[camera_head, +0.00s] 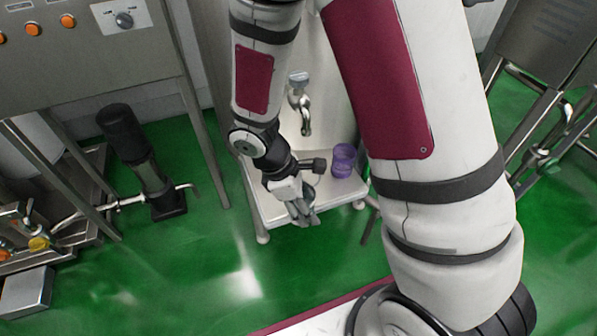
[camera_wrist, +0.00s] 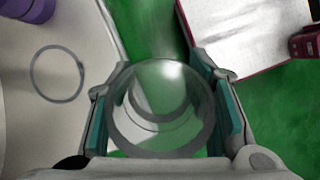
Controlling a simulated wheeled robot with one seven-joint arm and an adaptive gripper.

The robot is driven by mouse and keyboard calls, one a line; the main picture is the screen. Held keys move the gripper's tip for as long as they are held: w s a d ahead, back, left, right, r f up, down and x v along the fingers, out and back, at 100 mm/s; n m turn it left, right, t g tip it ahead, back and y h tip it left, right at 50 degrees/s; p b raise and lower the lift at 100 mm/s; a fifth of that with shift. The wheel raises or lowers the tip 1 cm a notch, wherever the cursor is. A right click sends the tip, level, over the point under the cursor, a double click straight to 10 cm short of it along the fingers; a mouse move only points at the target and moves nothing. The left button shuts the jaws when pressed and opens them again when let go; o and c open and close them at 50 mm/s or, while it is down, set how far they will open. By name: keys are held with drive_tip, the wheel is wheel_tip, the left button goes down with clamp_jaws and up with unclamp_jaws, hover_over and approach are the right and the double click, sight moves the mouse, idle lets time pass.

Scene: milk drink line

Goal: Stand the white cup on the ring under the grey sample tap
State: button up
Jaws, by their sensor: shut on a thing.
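My gripper (camera_head: 303,211) is shut on a see-through, whitish round cup (camera_wrist: 160,108), seen from above between both pads in the wrist view. In the head view the cup cannot be told apart from the fingers. The gripper is at the front edge of the small steel stand (camera_head: 271,212), and green floor shows through the cup. A thin grey ring (camera_wrist: 33,76) lies flat and empty on the stand, left of the cup in the wrist view. My arm hides it in the head view. The grey tap (camera_head: 304,103) is on the upright panel behind.
Purple cups (camera_head: 343,162) stand at the stand's right side, and purple also shows at the wrist view's top left corner (camera_wrist: 26,9). A steel cabinet (camera_head: 90,60) and a black pump (camera_head: 135,145) are at left. Steel frames (camera_head: 535,95) are at right.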

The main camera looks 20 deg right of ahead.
drive_tip(key=w, duration=0.4)
drive_tip(key=w+f, duration=0.1)
drive_tip(key=w, duration=0.4)
drive_tip(key=w+d, duration=0.1)
drive_tip(key=w, duration=0.3)
drive_tip(key=shift+w+f, duration=0.15)
drive_tip(key=shift+w, duration=0.05)
drive_tip(key=shift+w+f, duration=0.2)
drive_tip(key=shift+f, duration=1.55)
drive_tip(key=shift+f, duration=0.15)
drive_tip(key=o, duration=1)
